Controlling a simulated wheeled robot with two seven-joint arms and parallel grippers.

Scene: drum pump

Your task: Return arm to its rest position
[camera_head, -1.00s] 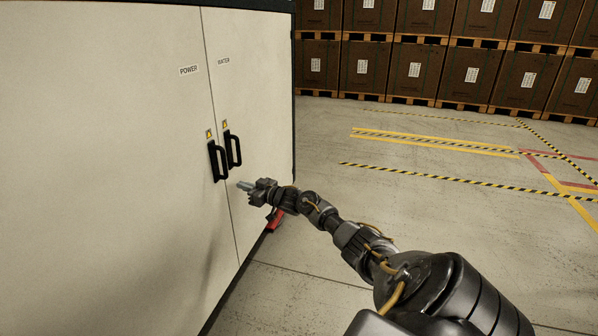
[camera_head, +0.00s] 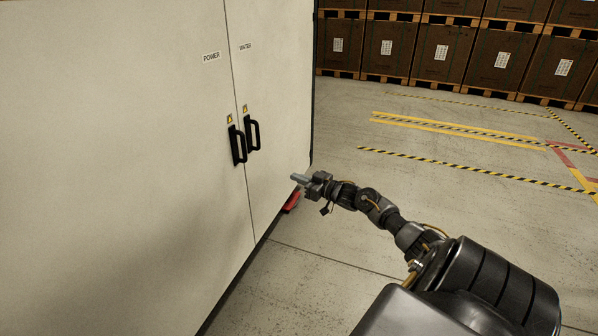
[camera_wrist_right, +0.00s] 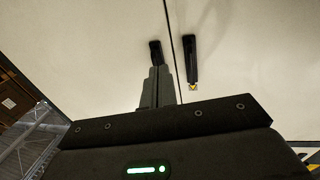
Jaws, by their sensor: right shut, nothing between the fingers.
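My right arm reaches in from the lower right in the head view. Its gripper (camera_head: 297,178) is in front of the right door of the pale cabinet (camera_head: 120,180), right of and a little below the handles, apart from them. The gripper is shut and empty; its fingers also show together in the right wrist view (camera_wrist_right: 159,72). The black POWER handle (camera_head: 238,146) and the black WATER handle (camera_head: 253,134) are on the two doors, which look closed. Both handles show beyond the fingers in the right wrist view. My left gripper is not in view.
A red object (camera_head: 291,202) sits low beside the cabinet, partly hidden behind my right arm. Stacked brown crates (camera_head: 440,52) on pallets line the back. The concrete floor (camera_head: 430,180) with yellow-black tape lines is clear to the right.

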